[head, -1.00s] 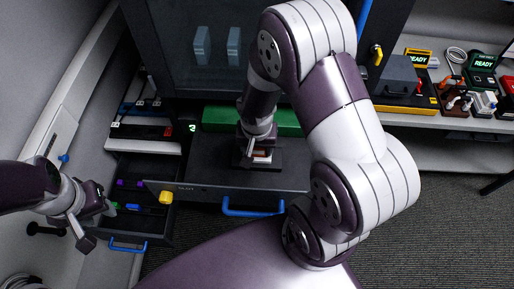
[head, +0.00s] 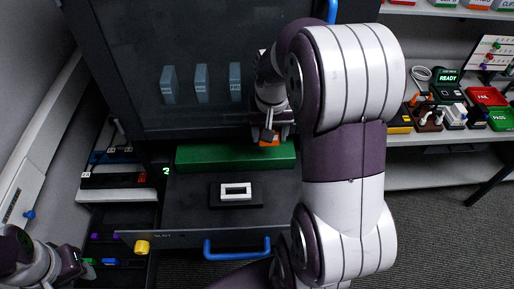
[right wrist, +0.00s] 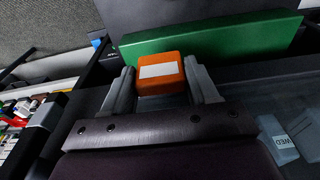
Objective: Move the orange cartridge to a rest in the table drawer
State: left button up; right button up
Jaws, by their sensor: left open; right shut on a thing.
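The orange cartridge (head: 268,141) is between the fingers of my right gripper (head: 270,128), above the green block. In the right wrist view, the cartridge (right wrist: 160,73) shows a pale label, and the gripper (right wrist: 163,88) has a finger on each side of it. The open table drawer (head: 180,210) has a blue handle. In it, a black rest (head: 252,201) with a white-rimmed rectangular opening stands empty. My left gripper (head: 78,264) is open and empty at the lower left, by the smaller drawer.
A long green block (head: 220,158) lies behind the rest. Dark cabinet glass with grey-blue boxes (head: 202,85) stands behind. Devices crowd the right shelf (head: 430,138).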

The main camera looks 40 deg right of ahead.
jog(key=shift+d+r+p, duration=0.1)
jog(key=shift+r+p, duration=1.45)
jog(key=shift+r, duration=0.35)
jog(key=shift+f, duration=0.1)
